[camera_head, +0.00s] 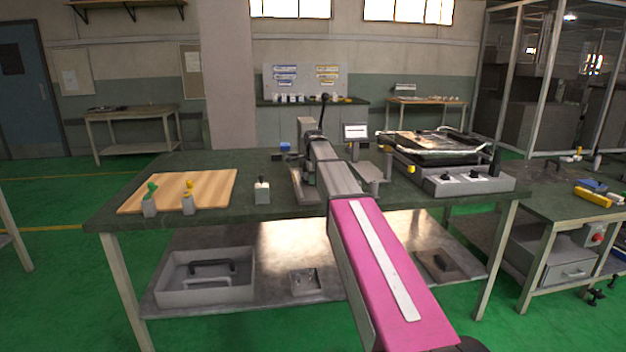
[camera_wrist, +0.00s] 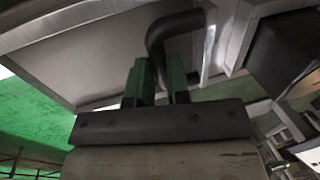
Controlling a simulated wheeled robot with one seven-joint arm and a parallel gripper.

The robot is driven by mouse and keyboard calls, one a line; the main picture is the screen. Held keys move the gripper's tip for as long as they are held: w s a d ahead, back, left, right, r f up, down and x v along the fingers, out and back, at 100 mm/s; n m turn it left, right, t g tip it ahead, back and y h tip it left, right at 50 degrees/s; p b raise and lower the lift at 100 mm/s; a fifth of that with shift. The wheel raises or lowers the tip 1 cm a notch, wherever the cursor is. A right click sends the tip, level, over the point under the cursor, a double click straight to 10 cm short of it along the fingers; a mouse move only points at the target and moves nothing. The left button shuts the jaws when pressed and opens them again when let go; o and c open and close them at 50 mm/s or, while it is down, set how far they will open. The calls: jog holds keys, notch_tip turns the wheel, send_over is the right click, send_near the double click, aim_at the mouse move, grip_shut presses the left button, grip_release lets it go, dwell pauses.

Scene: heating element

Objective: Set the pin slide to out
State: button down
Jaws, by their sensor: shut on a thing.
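In the wrist view my gripper (camera_wrist: 160,78) has its two green fingers shut on a dark bent handle (camera_wrist: 176,24). The handle curves up and over beside a pale metal panel (camera_wrist: 95,60). In the head view my arm reaches over the bench to a grey fixture (camera_head: 306,128) with a dark upright lever (camera_head: 323,108). My own arm hides the gripper and the gripped part there. I cannot tell which part of the fixture is the pin slide, nor read its position.
A wooden board (camera_head: 205,183) with two small knobbed blocks lies at the left of the dark bench (camera_head: 130,218). A small grey block (camera_head: 262,192) stands left of my arm. A machine with knobs (camera_head: 462,180) stands at the right. A grey tray (camera_head: 205,297) sits on the lower shelf.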

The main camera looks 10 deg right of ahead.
aim_at(318, 199)
jog(key=s, duration=1.2)
jog(key=shift+s, duration=0.4)
jog(key=shift+w, duration=0.1)
jog(key=c, duration=1.1)
grip_release()
notch_tip(318, 199, up, 11)
jog(key=s, duration=0.2)
jog(key=shift+f, duration=0.2)
